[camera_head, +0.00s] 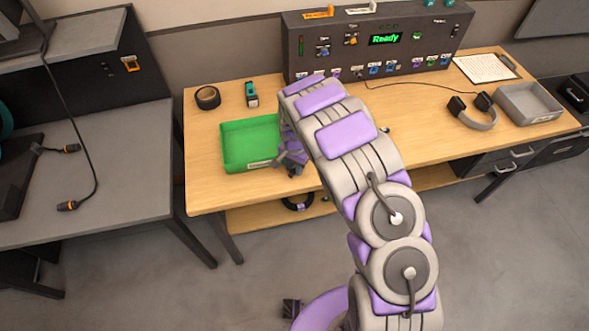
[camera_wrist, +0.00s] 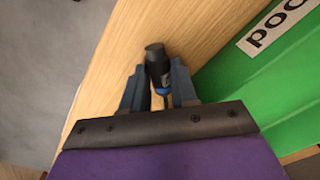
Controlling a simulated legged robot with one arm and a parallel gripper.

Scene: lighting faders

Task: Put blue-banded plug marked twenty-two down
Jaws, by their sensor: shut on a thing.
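My gripper (camera_wrist: 159,88) is shut on a dark plug with a blue band (camera_wrist: 155,58), seen between the two fingers in the wrist view. The marking on the plug cannot be read. The plug is over the wooden table (camera_wrist: 115,80) beside the green tray (camera_wrist: 235,80); whether it touches the wood cannot be told. In the head view, my gripper (camera_head: 292,158) is at the right end of the green tray (camera_head: 240,137), near the table's front edge. The plug is hidden there by my arm.
A grey console (camera_head: 375,40) with a lit display and several plugs stands at the back. Black tape (camera_head: 207,97) and a small teal-black item (camera_head: 251,94) lie behind the tray. Headphones (camera_head: 473,111), a clipboard (camera_head: 485,67) and a grey tray (camera_head: 528,103) are at right.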

